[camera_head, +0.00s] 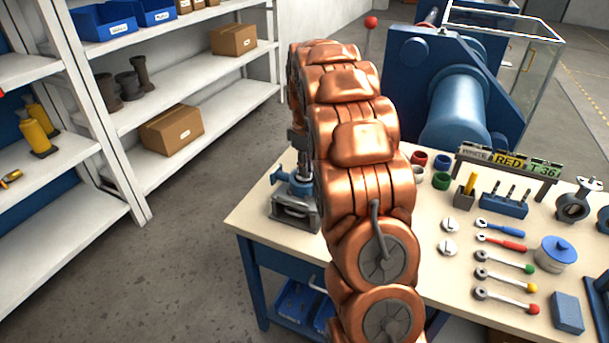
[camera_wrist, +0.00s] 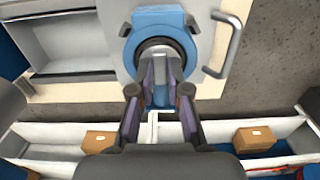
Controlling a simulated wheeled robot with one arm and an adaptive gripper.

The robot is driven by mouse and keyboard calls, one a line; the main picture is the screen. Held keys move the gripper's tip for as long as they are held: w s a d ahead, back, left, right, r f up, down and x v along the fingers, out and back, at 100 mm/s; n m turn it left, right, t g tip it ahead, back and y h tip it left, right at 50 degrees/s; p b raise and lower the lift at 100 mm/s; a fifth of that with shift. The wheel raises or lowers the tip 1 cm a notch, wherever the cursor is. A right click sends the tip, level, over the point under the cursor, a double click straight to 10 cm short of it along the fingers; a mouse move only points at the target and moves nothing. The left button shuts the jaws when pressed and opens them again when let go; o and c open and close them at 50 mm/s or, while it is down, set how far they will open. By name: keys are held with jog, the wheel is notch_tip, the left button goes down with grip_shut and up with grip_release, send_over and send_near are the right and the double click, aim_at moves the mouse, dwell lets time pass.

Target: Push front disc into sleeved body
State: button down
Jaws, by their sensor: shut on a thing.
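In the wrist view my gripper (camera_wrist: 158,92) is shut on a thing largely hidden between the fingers. I cannot tell for sure whether it is a disc. Just beyond the fingertips is a blue ring-shaped body (camera_wrist: 176,21) with a dark round inner edge, which looks like the sleeved body. The fingertips overlap its lower edge, and I cannot tell whether they touch it. Two pale slotted discs, one farther (camera_head: 450,225) and one nearer (camera_head: 448,247), lie flat on the table.
A grey fixture (camera_head: 294,212) stands at the table's (camera_head: 258,212) left end, partly behind my arm. Coloured rings, handles, a lidded pot (camera_head: 556,252) and a valve body (camera_head: 573,205) crowd the right side. Shelves (camera_head: 200,129) stand to the left, with bare floor between.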

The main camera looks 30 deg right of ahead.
jog(key=shift+f+b, duration=0.35)
jog(key=shift+f, duration=0.55)
dwell(0.9)
jog(key=shift+r, duration=0.25)
dwell(0.8)
jog(key=c, duration=1.1)
grip_release()
jog(key=shift+o, duration=0.2)
jog(key=shift+r+p, duration=0.6)
jog(key=shift+r, duration=2.9)
